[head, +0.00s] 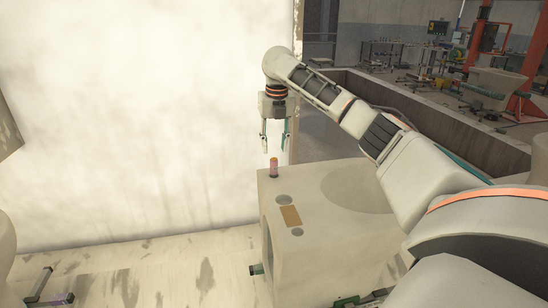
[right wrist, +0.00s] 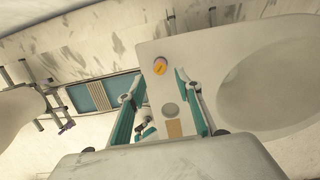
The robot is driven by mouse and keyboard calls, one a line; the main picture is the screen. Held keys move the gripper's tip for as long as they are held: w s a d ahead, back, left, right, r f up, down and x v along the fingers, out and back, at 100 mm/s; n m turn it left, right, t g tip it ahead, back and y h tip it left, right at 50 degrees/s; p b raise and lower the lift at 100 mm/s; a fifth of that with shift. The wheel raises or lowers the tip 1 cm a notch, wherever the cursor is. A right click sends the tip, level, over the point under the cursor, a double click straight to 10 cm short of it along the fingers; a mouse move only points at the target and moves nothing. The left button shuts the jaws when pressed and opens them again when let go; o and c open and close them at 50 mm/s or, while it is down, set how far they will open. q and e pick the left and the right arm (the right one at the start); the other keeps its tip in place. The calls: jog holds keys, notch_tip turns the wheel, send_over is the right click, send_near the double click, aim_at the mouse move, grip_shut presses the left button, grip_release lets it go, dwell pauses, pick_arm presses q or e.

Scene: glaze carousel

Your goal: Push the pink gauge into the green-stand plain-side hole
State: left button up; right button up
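The pink gauge (head: 273,167) stands upright near the far left corner of the pale stand's top (head: 300,180). In the right wrist view its orange and yellow end (right wrist: 160,66) shows between the fingertips. My right gripper (head: 275,147) is open, empty and pointing down just above the gauge, apart from it. The stand has green-ended fittings (head: 256,269) low on its sides. Its top has one round hole (head: 284,198) nearer the gauge and another (head: 297,232) farther away, with a tan plate (head: 290,215) between them. My left gripper is not seen.
The stand's top has a broad round hollow (head: 358,188) at the right. Another rounded pale body (right wrist: 18,115) with dark bars and a purple mark lies at the left. A pale wall (head: 150,110) rises behind. Free floor lies between the two bodies.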

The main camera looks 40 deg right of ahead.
jog(key=w+a+f+m+t+y, duration=0.1)
jog(key=a+f, duration=0.6)
jog(key=a, duration=0.3)
jog(key=w+a+f+m, duration=0.1)
jog(key=a+f+m, duration=0.1)
jog(key=a+f, duration=0.55)
jog(key=s+a+f+m+t+y, duration=0.1)
jog(key=s+a+f+m+y, duration=0.15)
jog(key=a, duration=0.45)
jog(key=s+a+f+m+t+y, duration=0.1)
jog(key=s+a+f+t, duration=0.15)
jog(key=a, duration=0.55)
jog(key=s+a+f+m+y, duration=0.2)
jog(key=s+a+f, duration=0.1)
jog(key=a, duration=0.4)
jog(key=s+f+m+t, duration=0.3)
jog(key=s+f+m, duration=0.7)
jog(key=f+m, duration=0.15)
jog(key=s+d+f+m+h, duration=0.2)
jog(key=s+d+f+m, duration=0.1)
jog(key=s, duration=0.4)
jog(key=s+d+f+m+t+h, duration=0.1)
jog(key=s+d+f+m, duration=0.2)
jog(key=s+f, duration=0.2)
jog(key=shift+s+d+f+h, duration=0.25)
jog(key=shift+s+h, duration=0.1)
jog(key=shift+s, duration=0.85)
